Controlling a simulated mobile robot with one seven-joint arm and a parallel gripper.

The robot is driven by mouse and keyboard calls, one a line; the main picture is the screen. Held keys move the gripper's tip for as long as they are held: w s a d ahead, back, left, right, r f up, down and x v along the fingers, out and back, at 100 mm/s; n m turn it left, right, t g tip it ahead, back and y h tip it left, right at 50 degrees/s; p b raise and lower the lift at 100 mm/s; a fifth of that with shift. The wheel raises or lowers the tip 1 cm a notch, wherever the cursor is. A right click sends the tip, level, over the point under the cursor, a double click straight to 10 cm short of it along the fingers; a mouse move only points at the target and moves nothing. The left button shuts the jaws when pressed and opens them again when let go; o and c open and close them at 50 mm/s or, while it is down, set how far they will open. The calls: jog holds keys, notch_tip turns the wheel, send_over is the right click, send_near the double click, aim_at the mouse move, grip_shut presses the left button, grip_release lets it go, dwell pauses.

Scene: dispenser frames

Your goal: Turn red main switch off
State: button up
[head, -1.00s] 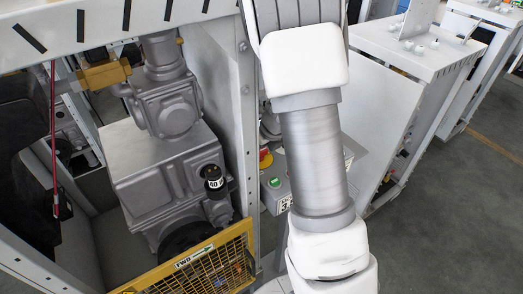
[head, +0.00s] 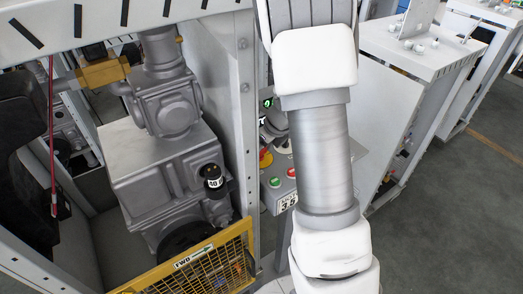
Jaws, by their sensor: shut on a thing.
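The red main switch (head: 264,157), on a yellow backing, sits at the top left of a grey control box (head: 281,196). Only its left part shows beside my arm. My gripper (head: 284,144) shows as a small grey and dark part just above and right of the switch, mostly hidden behind my white and grey arm. It is shut on the switch, though the contact between the fingertips and the handle is hard to make out. The box also carries a green button (head: 275,182) and a red button (head: 291,172).
A grey metal cabinet frame (head: 246,120) stands just left of the control box. Inside it is a large grey pump unit (head: 150,165), with a yellow mesh guard (head: 205,262) in front. White cabinets (head: 388,100) stand at the right, beside open grey floor (head: 440,220).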

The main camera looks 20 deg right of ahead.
jog(key=n, duration=0.2)
jog(key=n+g+y, duration=0.1)
jog(key=shift+w+d+n, duration=0.15)
jog(key=shift+d+n, duration=0.1)
jog(key=shift+n, duration=0.15)
jog(key=n+g+y, duration=0.1)
jog(key=n, duration=0.2)
jog(key=shift+w+d+n, duration=0.1)
jog(key=shift+w+n, duration=0.05)
jog(key=shift+n, duration=0.15)
jog(key=n+g, duration=0.1)
jog(key=n, duration=0.2)
jog(key=shift+w+n+y, duration=0.15)
jog(key=shift+n+y, duration=0.15)
jog(key=shift+y, duration=0.1)
jog(key=shift+w+n+g, duration=0.2)
jog(key=shift+n+g, duration=0.8)
jog(key=shift+n, duration=1.2)
jog(key=o, duration=1.4)
jog(key=shift+r, duration=0.1)
